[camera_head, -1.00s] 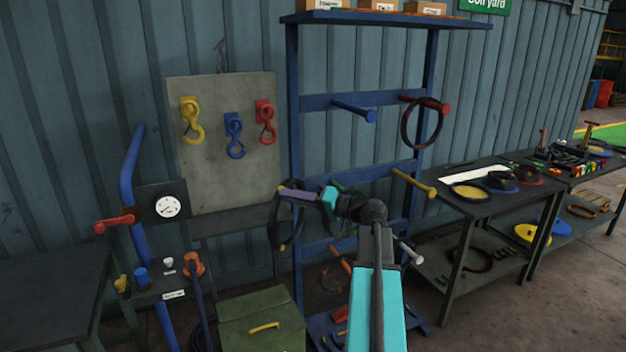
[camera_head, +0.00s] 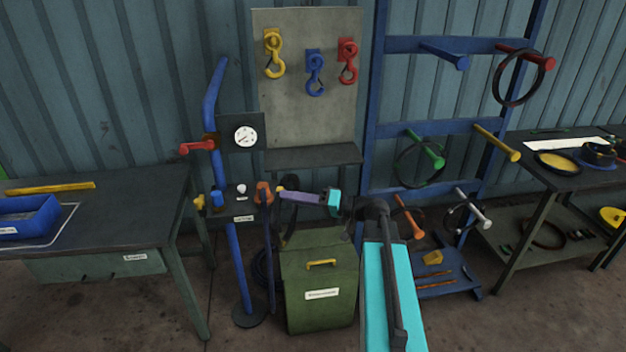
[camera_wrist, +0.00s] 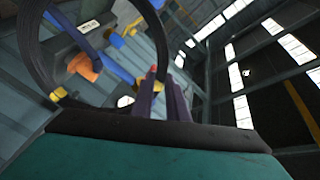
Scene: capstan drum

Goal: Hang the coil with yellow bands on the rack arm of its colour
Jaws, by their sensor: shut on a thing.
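My gripper (camera_head: 297,196), with purple fingers, is shut on a black coil (camera_wrist: 29,55). In the wrist view the coil is a large dark ring at the left with a yellow band (camera_wrist: 58,94). In the head view the coil is hard to make out against the dark background. The blue rack (camera_head: 372,110) stands to the right of my gripper. Its yellow arm (camera_head: 497,143) sticks out at the right, at middle height, with no coil on it. My gripper is well to the left of that arm and lower in the picture.
Coils hang on the red arm (camera_head: 525,58), the green arm (camera_head: 427,150) and the grey arm (camera_head: 473,208). The blue arm (camera_head: 445,56) is bare. A green box (camera_head: 320,285) and a blue pipe stand with a gauge (camera_head: 246,136) are near my gripper. Tables stand at both sides.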

